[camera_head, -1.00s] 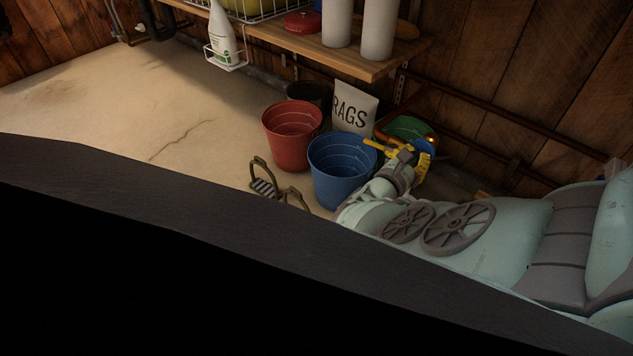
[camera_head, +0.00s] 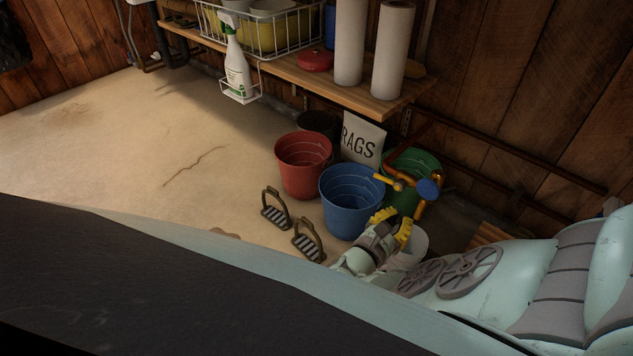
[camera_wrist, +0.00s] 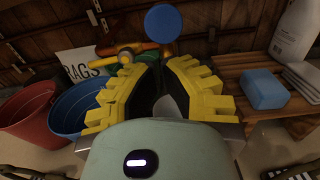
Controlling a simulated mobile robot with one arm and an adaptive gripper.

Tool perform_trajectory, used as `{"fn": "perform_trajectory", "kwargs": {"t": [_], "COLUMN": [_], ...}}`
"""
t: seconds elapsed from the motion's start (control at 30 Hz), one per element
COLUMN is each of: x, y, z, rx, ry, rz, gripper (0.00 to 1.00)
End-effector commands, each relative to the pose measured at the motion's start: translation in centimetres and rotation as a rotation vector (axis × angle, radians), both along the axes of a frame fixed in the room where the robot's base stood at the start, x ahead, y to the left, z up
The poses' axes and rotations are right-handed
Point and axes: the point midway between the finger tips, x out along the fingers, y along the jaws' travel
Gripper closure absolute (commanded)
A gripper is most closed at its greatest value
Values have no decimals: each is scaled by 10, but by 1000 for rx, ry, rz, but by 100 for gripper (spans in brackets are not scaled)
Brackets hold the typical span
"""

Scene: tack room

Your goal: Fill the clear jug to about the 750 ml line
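My gripper (camera_head: 392,222) has yellow ridged fingers, and in the wrist view (camera_wrist: 155,68) they stand apart. It is below the tap. The tap has a brass-orange body (camera_head: 396,184) and a round blue handle (camera_head: 428,188). In the wrist view the tap (camera_wrist: 130,52) and blue handle (camera_wrist: 163,22) are beyond the fingertips. A pale rounded object (camera_head: 418,243) sits beside the gripper, partly hidden by it. A pale patch also shows between the fingers (camera_wrist: 168,107). I cannot tell whether either is the clear jug. No 750 ml line or water is visible.
Blue (camera_head: 350,203), red (camera_head: 303,165) and green (camera_head: 424,163) buckets and a RAGS bag (camera_head: 361,140) crowd the wall. A wooden rack (camera_wrist: 250,70) holds a blue block (camera_wrist: 264,90). Open floor lies left.

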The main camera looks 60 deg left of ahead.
Motion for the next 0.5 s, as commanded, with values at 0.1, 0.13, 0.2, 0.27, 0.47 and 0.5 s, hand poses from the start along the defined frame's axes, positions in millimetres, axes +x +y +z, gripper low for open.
{"fn": "perform_trajectory", "kwargs": {"t": [0.1,0.13,0.2,0.27,0.47,0.5], "x": [-18,-21,-28,-32,-34,-34], "y": [-4,-5,-6,-7,-8,-8], "z": [0,0,0,0,0,0], "rx": [0,1,2,3,3,3], "ry": [3,2,0,1,0,0], "rz": [0,0,-1,-1,-1,-1], "gripper": [100,100,100,100,100,100]}}
